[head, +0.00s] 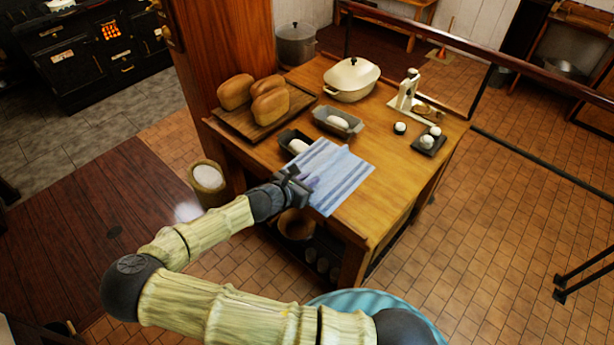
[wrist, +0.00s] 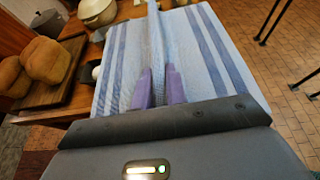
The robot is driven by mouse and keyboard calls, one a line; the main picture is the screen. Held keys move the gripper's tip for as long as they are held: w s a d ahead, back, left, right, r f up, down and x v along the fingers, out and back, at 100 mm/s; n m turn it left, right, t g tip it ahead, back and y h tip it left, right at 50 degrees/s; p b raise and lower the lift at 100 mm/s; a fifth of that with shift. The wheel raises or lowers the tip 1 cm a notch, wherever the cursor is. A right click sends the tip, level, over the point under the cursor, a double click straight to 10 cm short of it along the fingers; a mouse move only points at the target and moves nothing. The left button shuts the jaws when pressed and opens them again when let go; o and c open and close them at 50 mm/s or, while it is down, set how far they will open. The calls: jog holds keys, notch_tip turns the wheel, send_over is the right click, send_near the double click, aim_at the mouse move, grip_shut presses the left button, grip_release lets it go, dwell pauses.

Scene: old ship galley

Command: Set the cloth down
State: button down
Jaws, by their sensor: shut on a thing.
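The cloth (head: 337,178) is light blue with darker blue stripes. In the head view it spreads over the front left edge of the wooden table, and I cannot tell how much of it touches the top. My gripper (head: 301,183) is at the cloth's left side, at the table's front edge. In the wrist view the cloth (wrist: 207,52) fills the middle, and the purple fingers of my gripper (wrist: 160,88) are shut on a raised fold of it. The fold stands up between the fingers and runs away from them.
On the table (head: 381,199) stand a board (head: 245,121) with several loaves, two loaf tins with dough (head: 338,122), a cream lidded pot (head: 351,79), a cream device (head: 405,92) and a small dark tray (head: 428,146). The front right tabletop is clear. A bucket (head: 208,184) stands left.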

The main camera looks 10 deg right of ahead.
aim_at(336, 192)
jog(key=d+f+n+t+y+b, duration=0.2)
jog(key=d+f+n+y+b, duration=0.2)
jog(key=f, duration=0.4)
jog(key=d+f+n+t+y+b, duration=0.3)
jog(key=d+f+n+y+b, duration=0.2)
jog(key=f, duration=0.3)
jog(key=shift+s+f+n+t+y+b, duration=0.35)
jog(key=shift+n+y+b, duration=0.2)
jog(key=shift+n+y, duration=0.3)
